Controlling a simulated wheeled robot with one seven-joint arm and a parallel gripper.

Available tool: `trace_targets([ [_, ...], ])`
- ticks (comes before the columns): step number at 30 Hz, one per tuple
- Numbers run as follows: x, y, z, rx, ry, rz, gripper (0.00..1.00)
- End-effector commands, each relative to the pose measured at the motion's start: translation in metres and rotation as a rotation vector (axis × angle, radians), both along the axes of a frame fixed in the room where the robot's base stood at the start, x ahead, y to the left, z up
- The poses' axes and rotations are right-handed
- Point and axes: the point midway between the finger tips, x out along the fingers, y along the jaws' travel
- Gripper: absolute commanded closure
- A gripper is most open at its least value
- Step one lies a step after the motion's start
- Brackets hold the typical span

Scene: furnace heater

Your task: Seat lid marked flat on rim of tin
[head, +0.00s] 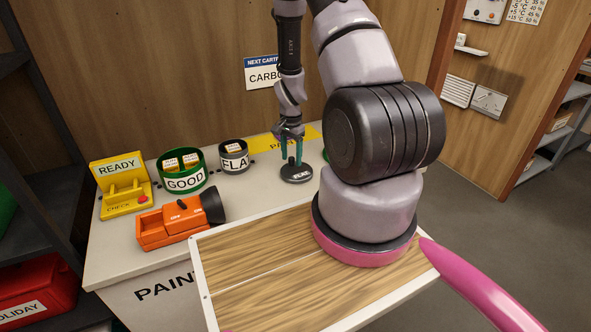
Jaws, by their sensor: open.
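The dark round lid marked FLAT (297,176) lies level on the pale bench, right of the tins. My gripper (291,158) points down with its teal fingers apart just above the lid. The fingertips look close to the knob in the lid's middle; I cannot tell whether they touch it. The dark grey tin (236,162), its white label reading FLA, stands upright and open-topped left of the gripper, with small labelled things inside.
A green tin marked GOOD (184,182), a yellow READY check stand (124,190) and an orange torch-like device (176,222) stand on the left. A yellow mat (270,139) lies behind. A green item is mostly hidden behind my arm.

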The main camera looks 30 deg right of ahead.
Motion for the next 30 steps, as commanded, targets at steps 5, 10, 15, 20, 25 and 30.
trace_targets([
  [5,0.000,0.000,0.000,0.000,-0.001,0.000,0.37],
  [10,0.000,0.000,0.000,-0.001,0.000,0.000,0.91],
  [15,0.000,0.000,0.000,-0.001,0.000,0.000,1.00],
  [20,0.000,0.000,0.001,0.000,-0.001,0.000,1.00],
  [25,0.002,0.000,0.020,-0.002,-0.004,0.000,1.00],
  [30,0.001,0.000,0.055,-0.001,-0.005,0.001,1.00],
])
